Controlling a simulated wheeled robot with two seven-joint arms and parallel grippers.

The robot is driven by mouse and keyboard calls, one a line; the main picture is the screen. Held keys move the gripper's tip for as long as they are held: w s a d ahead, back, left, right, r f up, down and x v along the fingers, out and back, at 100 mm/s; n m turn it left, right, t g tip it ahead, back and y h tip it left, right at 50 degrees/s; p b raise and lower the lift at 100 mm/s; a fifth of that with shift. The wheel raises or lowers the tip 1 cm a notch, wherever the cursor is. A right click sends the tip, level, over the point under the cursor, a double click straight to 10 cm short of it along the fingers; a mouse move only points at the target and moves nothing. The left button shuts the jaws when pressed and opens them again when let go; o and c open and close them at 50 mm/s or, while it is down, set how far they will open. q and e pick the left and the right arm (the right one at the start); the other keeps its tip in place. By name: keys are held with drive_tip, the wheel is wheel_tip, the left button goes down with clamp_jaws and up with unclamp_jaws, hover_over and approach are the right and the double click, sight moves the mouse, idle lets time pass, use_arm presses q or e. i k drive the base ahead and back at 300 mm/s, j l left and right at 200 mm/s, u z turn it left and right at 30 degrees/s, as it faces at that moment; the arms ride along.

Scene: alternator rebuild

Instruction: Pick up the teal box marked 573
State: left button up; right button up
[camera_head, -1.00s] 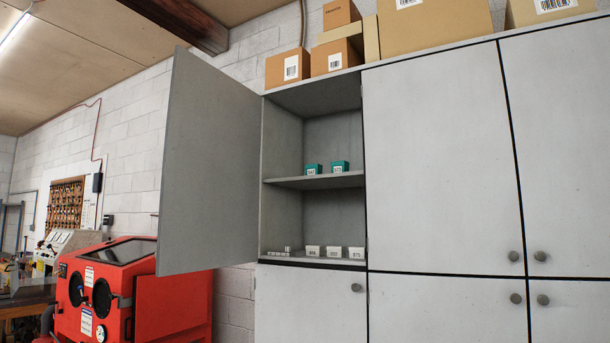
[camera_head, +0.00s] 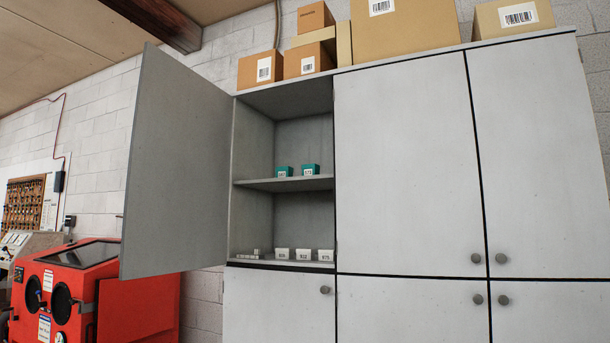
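Two small teal boxes stand side by side on the middle shelf of the open grey cabinet: a left teal box (camera_head: 284,171) and a right teal box (camera_head: 310,169). Each has a white label on its front. The print is too small to read surely; the right one may read 573. The shelf (camera_head: 290,184) is bare around them. Neither of my grippers shows in the head view.
The cabinet door (camera_head: 180,165) stands swung open to the left. Several small white labelled boxes (camera_head: 304,254) are on the lower shelf. Cardboard boxes (camera_head: 400,28) sit on top of the cabinet. A red blasting cabinet (camera_head: 95,290) stands at lower left.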

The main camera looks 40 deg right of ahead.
sight(313, 169)
drive_tip(key=i+l+z, duration=0.2)
drive_tip(key=i, duration=0.2)
drive_tip(key=i+l+z, duration=0.25)
drive_tip(key=i, duration=0.2)
